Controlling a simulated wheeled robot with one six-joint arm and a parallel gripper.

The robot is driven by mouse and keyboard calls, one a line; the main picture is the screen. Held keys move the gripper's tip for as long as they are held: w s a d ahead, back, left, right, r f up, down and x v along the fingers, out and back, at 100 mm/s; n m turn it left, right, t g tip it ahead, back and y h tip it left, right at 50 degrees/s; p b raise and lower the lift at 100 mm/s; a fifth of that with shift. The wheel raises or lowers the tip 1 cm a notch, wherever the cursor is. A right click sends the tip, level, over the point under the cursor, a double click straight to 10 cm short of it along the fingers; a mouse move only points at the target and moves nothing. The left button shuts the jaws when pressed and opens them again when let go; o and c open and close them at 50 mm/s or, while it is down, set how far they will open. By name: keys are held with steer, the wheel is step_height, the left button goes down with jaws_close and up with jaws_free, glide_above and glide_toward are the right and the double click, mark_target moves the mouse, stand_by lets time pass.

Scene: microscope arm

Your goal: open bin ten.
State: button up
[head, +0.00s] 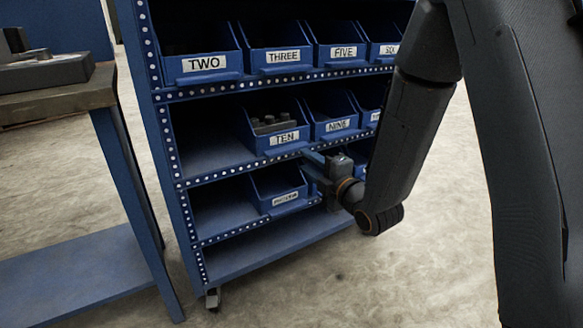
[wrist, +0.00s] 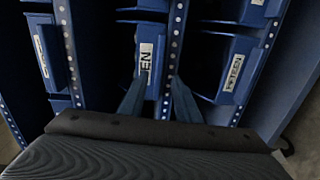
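Bin ten (head: 262,143) is a blue open-top bin with a white TEN label, on the middle shelf of a blue rack. Several dark pieces stand in it. It sits among the other bins, with its front at the shelf edge. My gripper (head: 311,160) is in front of the shelf, just below and right of that label. In the wrist view, turned sideways, bin ten's partly covered label (wrist: 146,64) shows beyond my gripper (wrist: 159,82). The two fingers are apart, with nothing clearly held between them. Whether they touch the bin is hard to tell.
Bin nine (head: 337,135) stands to the right of bin ten. A lower bin (head: 279,190) sits below; its label reads FIFTEEN in the wrist view (wrist: 231,75). The shelf left of bin ten is empty. A workbench (head: 60,100) stands at the left.

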mark_target(290, 152)
steer(key=shift+n+y, duration=0.3)
steer(key=b+x, duration=0.2)
steer(key=x, duration=0.6)
steer(key=shift+a, duration=0.25)
jaws_close()
